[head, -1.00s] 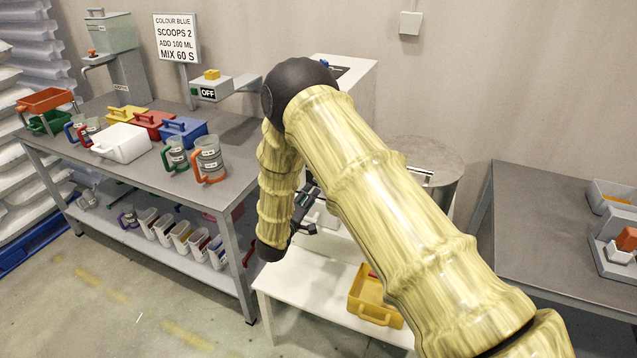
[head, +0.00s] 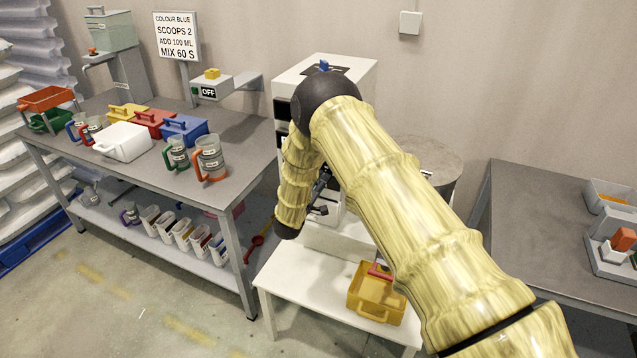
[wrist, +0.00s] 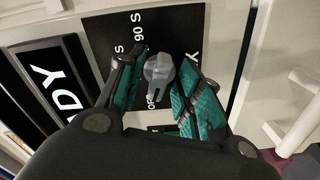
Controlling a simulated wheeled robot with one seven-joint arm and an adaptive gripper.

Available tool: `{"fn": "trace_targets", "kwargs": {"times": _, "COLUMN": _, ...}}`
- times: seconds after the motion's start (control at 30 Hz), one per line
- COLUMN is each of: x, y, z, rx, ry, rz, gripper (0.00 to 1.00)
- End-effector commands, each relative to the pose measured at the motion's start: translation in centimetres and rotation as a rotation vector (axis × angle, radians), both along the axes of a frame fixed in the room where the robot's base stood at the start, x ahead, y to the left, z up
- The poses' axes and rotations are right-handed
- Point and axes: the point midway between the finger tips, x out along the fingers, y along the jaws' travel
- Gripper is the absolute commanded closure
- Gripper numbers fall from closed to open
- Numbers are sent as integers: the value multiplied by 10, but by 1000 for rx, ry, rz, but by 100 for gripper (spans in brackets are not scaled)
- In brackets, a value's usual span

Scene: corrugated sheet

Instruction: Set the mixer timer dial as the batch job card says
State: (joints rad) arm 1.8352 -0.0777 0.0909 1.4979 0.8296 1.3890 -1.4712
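The job card (head: 177,37) stands on a post at the back and reads COLOUR BLUE, SCOOPS 2, ADD 100 ML, MIX 60 S. The white mixer (head: 290,75) stands behind my arm, which hides much of its front. In the wrist view, the grey timer dial (wrist: 158,68) sits on a black panel (wrist: 188,22) marked "90 S" and partly hidden "OF". The dial's pointer appears turned toward "OF". My gripper (wrist: 165,88) is open, its teal-padded fingers on either side of the dial. I cannot tell whether either finger touches it. In the head view my gripper (head: 321,190) is partly hidden.
A display (wrist: 62,88) ending in "DY" is beside the panel. A yellow bin (head: 365,303) stands on the low white table (head: 285,283). The left bench (head: 235,150) holds tubs, jugs and an OFF-marked device (head: 210,88). Another bench (head: 530,220) is at right.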

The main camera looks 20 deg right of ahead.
Motion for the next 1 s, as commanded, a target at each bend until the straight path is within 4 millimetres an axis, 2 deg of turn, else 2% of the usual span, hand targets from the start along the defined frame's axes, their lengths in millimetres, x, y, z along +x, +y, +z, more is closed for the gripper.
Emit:
{"fn": "trace_targets", "kwargs": {"times": 0.03, "x": 0, "y": 0, "z": 0, "rx": 0, "ry": 0, "rz": 0, "gripper": 75}}
{"fn": "trace_targets", "kwargs": {"times": 0.17, "x": 0, "y": 0, "z": 0, "rx": 0, "ry": 0, "rz": 0, "gripper": 99}}
{"fn": "trace_targets", "kwargs": {"times": 0.2, "x": 0, "y": 0, "z": 0, "rx": 0, "ry": 0, "rz": 0, "gripper": 100}}
{"fn": "trace_targets", "kwargs": {"times": 0.63, "x": 0, "y": 0, "z": -2, "rx": 48, "ry": -41, "rz": 0, "gripper": 100}}
{"fn": "trace_targets", "kwargs": {"times": 1.0, "x": 0, "y": 0, "z": -4, "rx": 261, "ry": -228, "rz": 0, "gripper": 100}}
